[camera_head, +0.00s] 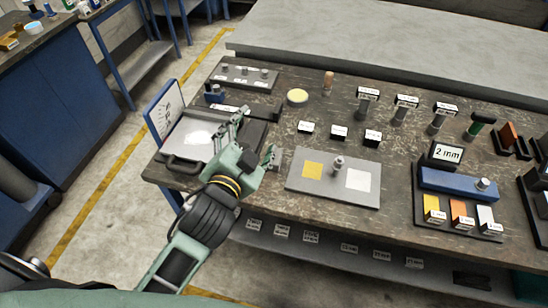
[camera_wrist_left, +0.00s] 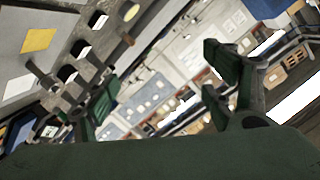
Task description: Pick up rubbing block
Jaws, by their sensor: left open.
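No block is clearly marked as the rubbing block. An orange-brown block (camera_head: 508,134) stands tilted in a black holder at the right back of the workbench, and it may be the one. A long blue block (camera_head: 455,182) with a small metal knob lies at the right, in front of a "2 mm" sign. My left gripper (camera_head: 252,141) is open and empty over the left part of the bench, far from both. Its spread green-padded fingers also show in the left wrist view (camera_wrist_left: 160,84), with nothing between them. My right gripper is not in view.
A grey plate (camera_head: 335,192) with yellow and white squares and a small metal knob lies right of my gripper. Small black labelled blocks (camera_head: 339,132) and upright cylinders (camera_head: 405,108) stand behind it. A silver tray (camera_head: 183,157) is at the left. Bare bench lies between these items.

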